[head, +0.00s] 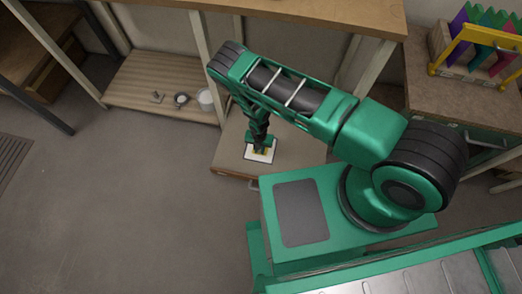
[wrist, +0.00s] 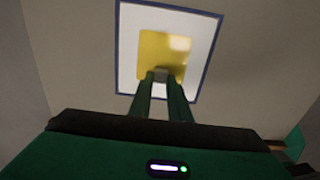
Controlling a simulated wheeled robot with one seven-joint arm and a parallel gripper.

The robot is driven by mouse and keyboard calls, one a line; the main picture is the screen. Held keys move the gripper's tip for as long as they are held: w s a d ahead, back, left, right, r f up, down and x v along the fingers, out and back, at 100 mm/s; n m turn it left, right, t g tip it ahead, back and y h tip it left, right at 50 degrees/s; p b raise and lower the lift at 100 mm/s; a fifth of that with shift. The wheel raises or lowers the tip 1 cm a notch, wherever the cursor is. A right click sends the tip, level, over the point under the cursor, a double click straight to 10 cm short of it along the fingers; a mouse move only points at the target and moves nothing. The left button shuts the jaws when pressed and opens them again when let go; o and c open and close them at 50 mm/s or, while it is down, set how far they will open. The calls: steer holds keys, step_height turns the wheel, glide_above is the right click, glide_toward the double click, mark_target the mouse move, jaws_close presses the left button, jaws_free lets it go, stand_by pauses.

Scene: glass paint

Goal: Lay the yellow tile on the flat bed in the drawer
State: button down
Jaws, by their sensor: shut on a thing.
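The yellow tile (wrist: 153,48) is a glossy square with a small grey grip piece (wrist: 161,74) near its lower edge in the wrist view. My gripper (wrist: 160,82) is shut on that grip piece. The tile shows inside the outline of the white flat bed (wrist: 128,72), which has a blue border. I cannot tell whether the tile touches the bed. In the head view my gripper (head: 259,147) points down over the bed (head: 270,154), in the open drawer (head: 228,150). My gripper hides most of the tile there.
A wooden bench (head: 270,13) stands above the drawer. A slatted low shelf (head: 150,80) to the left carries small items, including a white container (head: 206,99). A yellow rack (head: 470,45) with coloured sheets stands at the upper right. The floor (head: 120,200) at left is clear.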

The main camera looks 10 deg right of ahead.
steer(key=c, duration=1.6)
jaws_free()
step_height(320, 180, up, 11)
steer(key=shift+f, duration=0.2)
steer(key=shift+s, duration=0.1)
